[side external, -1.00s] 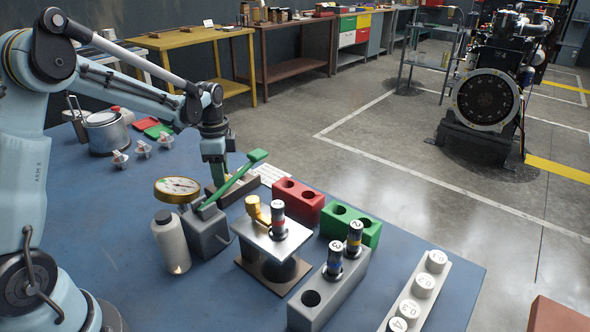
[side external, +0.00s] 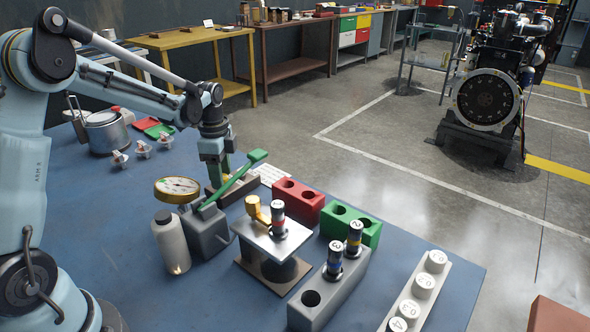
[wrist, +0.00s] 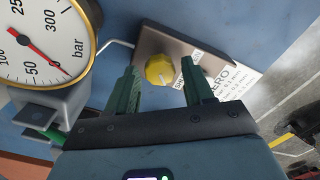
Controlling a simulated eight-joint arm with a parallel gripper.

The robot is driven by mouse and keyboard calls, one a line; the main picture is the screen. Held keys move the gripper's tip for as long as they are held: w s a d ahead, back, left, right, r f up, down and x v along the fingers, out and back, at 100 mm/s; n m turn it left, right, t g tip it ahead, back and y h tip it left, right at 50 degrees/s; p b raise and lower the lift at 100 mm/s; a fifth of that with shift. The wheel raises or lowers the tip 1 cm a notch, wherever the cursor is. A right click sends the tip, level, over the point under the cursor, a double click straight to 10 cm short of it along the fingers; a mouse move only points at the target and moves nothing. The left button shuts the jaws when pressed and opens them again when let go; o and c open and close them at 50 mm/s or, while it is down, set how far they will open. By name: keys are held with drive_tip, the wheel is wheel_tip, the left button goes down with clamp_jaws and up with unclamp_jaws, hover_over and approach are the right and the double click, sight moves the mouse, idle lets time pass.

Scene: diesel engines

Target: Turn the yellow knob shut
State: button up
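The yellow knob (wrist: 158,70) sits on a brown block (wrist: 180,45) in the wrist view. A white label reading "SHUT" is beside it. My gripper (wrist: 158,80) is open, with its two green fingers apart and empty. In the picture the knob lies between the fingers, near their tips; I see no contact. In the side view my gripper (side external: 215,170) points down over the dark block behind the green lever. The knob is hidden there.
The pressure gauge (side external: 177,188) and the pump with its green lever (side external: 235,180) stand close to my gripper. A red block (side external: 298,200) is to the right. A white card (wrist: 225,72) lies beside the knob's block.

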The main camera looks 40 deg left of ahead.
drive_tip(key=shift+o, duration=0.5)
wheel_tip(320, 180, up, 12)
idle(0.4)
wheel_tip(320, 180, down, 12)
drive_tip(key=shift+f, duration=0.1)
idle(0.8)
drive_tip(key=shift+r, duration=0.2)
